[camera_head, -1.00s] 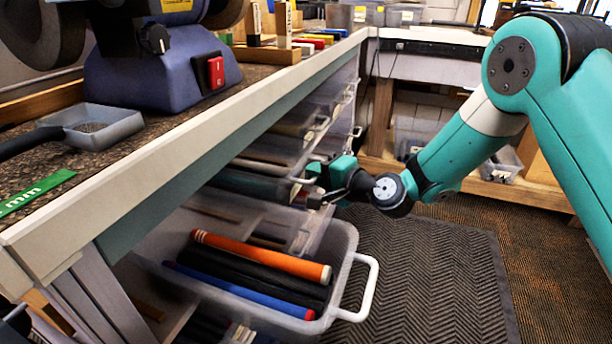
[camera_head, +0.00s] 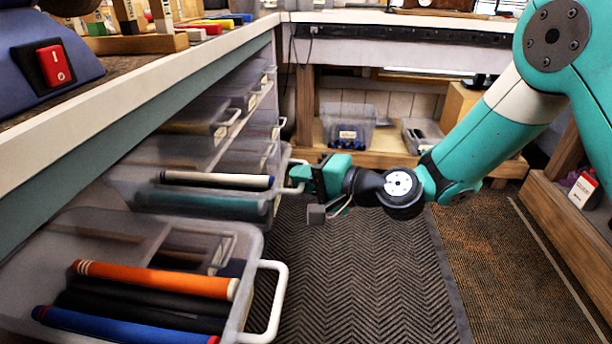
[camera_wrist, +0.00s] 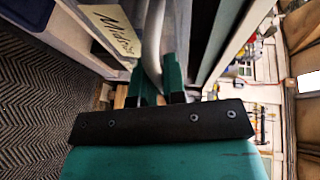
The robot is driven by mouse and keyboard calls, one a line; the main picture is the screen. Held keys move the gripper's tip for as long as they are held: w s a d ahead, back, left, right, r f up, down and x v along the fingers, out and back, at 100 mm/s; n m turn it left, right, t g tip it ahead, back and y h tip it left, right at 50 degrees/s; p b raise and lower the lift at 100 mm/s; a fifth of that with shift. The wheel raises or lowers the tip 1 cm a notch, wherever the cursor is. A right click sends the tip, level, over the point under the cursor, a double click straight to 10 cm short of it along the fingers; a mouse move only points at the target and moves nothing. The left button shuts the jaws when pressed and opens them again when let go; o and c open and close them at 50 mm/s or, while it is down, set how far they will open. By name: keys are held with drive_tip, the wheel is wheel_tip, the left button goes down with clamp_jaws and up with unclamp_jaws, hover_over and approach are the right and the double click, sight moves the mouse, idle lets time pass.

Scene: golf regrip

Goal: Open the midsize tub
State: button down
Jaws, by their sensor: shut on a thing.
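The midsize tub (camera_head: 150,168) is a clear plastic drawer under the bench, partly slid out, with a white grip and a teal grip showing inside. Its label (camera_wrist: 112,32) reads "Mids…" in the wrist view, the rest cut off or unclear. My gripper (camera_head: 302,175) is at the tub's front, shut on its pale handle (camera_head: 293,164). In the wrist view the handle (camera_wrist: 153,40) runs between the two green fingers (camera_wrist: 158,82). The fingers partly hide the handle in the head view.
A lower tub (camera_head: 255,248) stands open in front, holding orange, black and blue grips, its white handle (camera_head: 278,300) sticking out. Other closed tubs sit above under the bench (camera_head: 130,85). The dark floor mat (camera_head: 340,270) is clear to the right.

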drive_tip(key=c, duration=1.2)
unclamp_jaws()
drive_tip(key=v, duration=1.7)
drive_tip(key=shift+d, duration=0.2)
drive_tip(key=shift+s+r, duration=0.1)
drive_tip(key=shift+r, duration=0.05)
